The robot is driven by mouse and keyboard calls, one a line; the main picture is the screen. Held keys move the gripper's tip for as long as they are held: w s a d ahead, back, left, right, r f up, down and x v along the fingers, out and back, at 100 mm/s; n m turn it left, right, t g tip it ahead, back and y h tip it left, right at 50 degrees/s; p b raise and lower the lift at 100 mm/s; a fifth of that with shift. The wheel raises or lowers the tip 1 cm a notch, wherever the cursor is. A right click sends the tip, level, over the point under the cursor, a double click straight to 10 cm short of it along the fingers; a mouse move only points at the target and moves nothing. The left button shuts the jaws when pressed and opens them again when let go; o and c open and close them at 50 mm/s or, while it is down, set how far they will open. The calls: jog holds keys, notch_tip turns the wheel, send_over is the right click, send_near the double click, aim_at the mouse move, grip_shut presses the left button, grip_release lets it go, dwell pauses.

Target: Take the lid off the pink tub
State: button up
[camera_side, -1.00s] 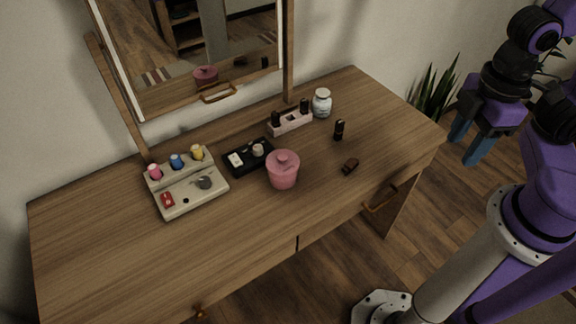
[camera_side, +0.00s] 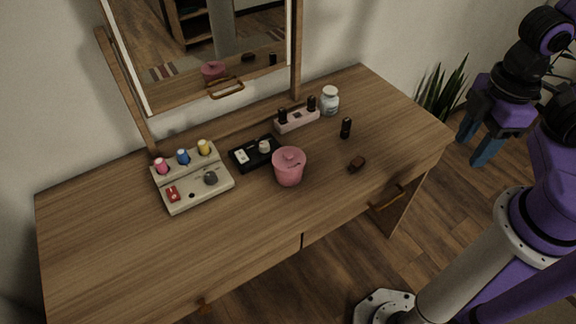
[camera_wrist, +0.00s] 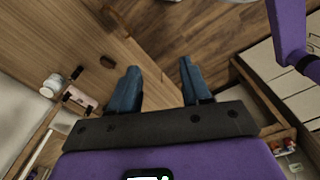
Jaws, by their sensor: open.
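The pink tub (camera_side: 289,174) stands upright on the wooden dressing table, near its front edge right of centre. Its pink lid (camera_side: 289,157) with a round knob sits on top. My gripper (camera_side: 480,149) is off to the right of the table, well apart from the tub, with its blue fingers pointing down. It also shows in the wrist view (camera_wrist: 158,76), where its two blue fingers stand apart with nothing between them. The tub does not show in the wrist view.
Left of the tub are a black tray (camera_side: 243,158) and a beige organiser (camera_side: 183,201) with coloured bottles. Behind are a pink holder (camera_side: 298,124) and a white jar (camera_side: 330,105). A black tube (camera_side: 346,128) and a brown item (camera_side: 357,164) lie right. A mirror rises behind.

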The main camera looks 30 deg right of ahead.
jog(key=o, duration=1)
jog(key=m, duration=2.8)
send_over(289, 153)
notch_tip(289, 153, down, 4)
notch_tip(289, 153, down, 17)
jog(key=shift+s+f, duration=0.1)
jog(key=shift+f, duration=0.1)
